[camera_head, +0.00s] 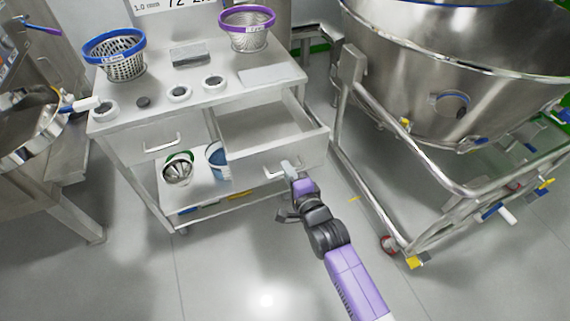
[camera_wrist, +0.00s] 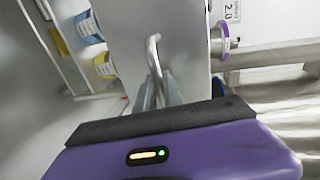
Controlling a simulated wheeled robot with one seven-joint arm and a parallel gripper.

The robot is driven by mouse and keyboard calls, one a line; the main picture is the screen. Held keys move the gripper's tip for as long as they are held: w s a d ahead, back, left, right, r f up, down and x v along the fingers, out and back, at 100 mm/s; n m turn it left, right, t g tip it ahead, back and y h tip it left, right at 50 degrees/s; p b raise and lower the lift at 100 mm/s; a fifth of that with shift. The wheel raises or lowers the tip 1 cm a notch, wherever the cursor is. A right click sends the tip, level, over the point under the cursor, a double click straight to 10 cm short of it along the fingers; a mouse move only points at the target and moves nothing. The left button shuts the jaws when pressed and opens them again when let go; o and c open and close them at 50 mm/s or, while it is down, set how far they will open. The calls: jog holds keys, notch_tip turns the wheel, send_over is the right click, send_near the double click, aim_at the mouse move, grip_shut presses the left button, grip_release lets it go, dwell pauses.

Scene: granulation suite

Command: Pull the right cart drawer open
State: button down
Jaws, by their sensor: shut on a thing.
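The right cart drawer (camera_head: 302,152) is pulled out from the steel cart (camera_head: 160,112), with its empty inside visible from above. My gripper (camera_head: 290,168) is at the drawer's front, shut on the drawer handle (camera_head: 272,172). In the wrist view the handle (camera_wrist: 153,52) is a bent metal bar on the pale drawer front (camera_wrist: 185,30), and my gripper's fingers (camera_wrist: 160,92) are around its near part. The left drawer (camera_head: 150,148) is closed, with its own handle showing.
A blue-rimmed basket (camera_head: 125,68) and a purple-rimmed basket (camera_head: 246,38) stand on the cart top. The lower shelf holds a green-rimmed sieve (camera_head: 178,170) and a blue container (camera_head: 216,162). A large steel vessel on a wheeled frame (camera_head: 345,150) stands close at right. Floor in front is clear.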

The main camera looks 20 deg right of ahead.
jog(key=shift+f+v, duration=0.2)
jog(key=shift+v, duration=0.8)
jog(key=shift+d, duration=0.1)
jog(key=c, duration=1.5)
grip_release()
jog(key=shift+p+v, duration=0.3)
jog(key=shift+v, duration=3.6)
